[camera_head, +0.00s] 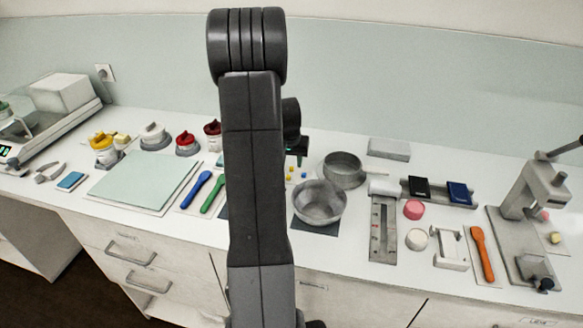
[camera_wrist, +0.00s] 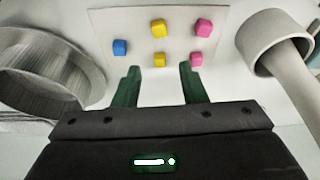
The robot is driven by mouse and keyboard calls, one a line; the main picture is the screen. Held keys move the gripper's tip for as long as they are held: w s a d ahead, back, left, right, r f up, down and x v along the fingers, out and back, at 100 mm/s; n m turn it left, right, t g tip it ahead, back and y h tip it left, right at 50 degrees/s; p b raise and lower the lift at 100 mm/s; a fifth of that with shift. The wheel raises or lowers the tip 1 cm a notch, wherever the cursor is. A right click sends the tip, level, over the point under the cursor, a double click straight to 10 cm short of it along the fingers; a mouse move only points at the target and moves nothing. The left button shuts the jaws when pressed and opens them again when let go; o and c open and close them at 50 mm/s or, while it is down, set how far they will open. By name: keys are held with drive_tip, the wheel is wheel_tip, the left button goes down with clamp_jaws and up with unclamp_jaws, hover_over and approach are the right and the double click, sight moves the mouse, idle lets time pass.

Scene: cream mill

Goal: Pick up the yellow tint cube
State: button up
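Two yellow tint cubes show in the wrist view. The nearer yellow cube (camera_wrist: 159,60) lies just beyond the fingertips, in line with the gap between them. The farther yellow cube (camera_wrist: 158,28) lies behind it. My gripper (camera_wrist: 160,72) is open and empty, its two dark green fingers spread apart. I cannot tell how high the fingertips are above the cubes. In the head view my gripper (camera_head: 298,152) is partly hidden by my arm, and the cubes are tiny coloured dots below it.
A blue cube (camera_wrist: 120,47) lies left of the yellow ones; a near pink cube (camera_wrist: 196,60) and a far pink cube (camera_wrist: 203,27) lie right, all on a pale sheet (camera_wrist: 105,22). A grey metal bowl (camera_wrist: 45,65) stands left and a round pale vessel (camera_wrist: 270,45) right.

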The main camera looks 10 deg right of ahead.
drive_tip(key=shift+x, duration=1.05)
clamp_jaws()
